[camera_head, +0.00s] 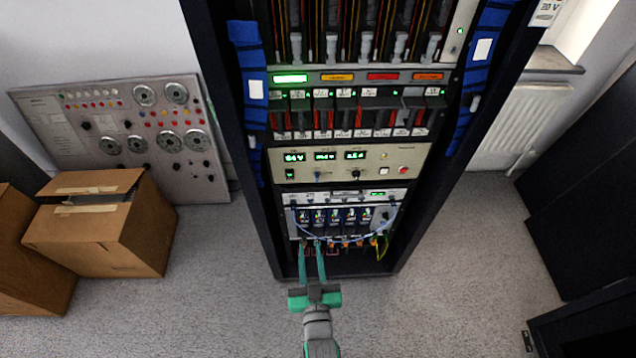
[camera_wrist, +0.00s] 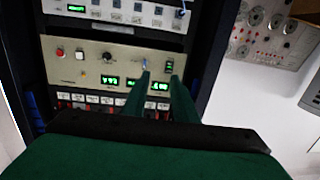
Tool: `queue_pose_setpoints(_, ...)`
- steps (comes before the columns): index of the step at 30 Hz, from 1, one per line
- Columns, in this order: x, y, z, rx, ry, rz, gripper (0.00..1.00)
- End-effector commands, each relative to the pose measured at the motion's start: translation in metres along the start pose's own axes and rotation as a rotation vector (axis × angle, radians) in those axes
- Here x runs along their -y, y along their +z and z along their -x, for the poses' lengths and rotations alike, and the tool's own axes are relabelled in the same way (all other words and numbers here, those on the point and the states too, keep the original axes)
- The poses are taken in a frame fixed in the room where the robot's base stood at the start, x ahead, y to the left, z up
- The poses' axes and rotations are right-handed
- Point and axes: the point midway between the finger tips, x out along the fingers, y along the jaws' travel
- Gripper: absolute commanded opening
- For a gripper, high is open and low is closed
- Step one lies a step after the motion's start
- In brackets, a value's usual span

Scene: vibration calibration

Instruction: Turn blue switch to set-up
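The beige instrument panel (camera_head: 420,152) sits in the middle of the rack, with green displays and a row of controls. A small switch (camera_head: 317,174), too small to tell its colour, is on its lower left. In the wrist view the panel (camera_wrist: 88,72) appears upside down, and the small bluish switch (camera_wrist: 146,63) shows close to the left fingertip. Its set-up marking is not readable. My gripper (camera_head: 311,243) is open and empty, its two green fingers apart and pointing at the rack, below the panel in the head view. The fingers (camera_wrist: 162,72) also show in the wrist view.
A lower module (camera_head: 350,197) with blue cables looped across it is near the fingers in the head view. Cardboard boxes (camera_head: 105,235) and a grey gauge panel (camera_head: 150,125) stand at left. The carpet (camera_head: 460,285) at right is clear.

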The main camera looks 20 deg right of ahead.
Motion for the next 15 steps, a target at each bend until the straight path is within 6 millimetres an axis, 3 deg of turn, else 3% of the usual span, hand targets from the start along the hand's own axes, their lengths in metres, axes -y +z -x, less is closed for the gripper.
queue_pose_setpoints(1, -0.006, -0.006, -0.022, -0.017, 0.013, -0.002, 0.26)
queue_pose_setpoints(6, -0.024, -0.021, -0.075, -0.046, 0.043, -0.009, 0.26)
queue_pose_setpoints(9, -0.031, -0.028, -0.095, -0.054, 0.054, -0.011, 0.26)
queue_pose_setpoints(15, -0.038, -0.034, -0.112, -0.062, 0.064, -0.013, 0.26)
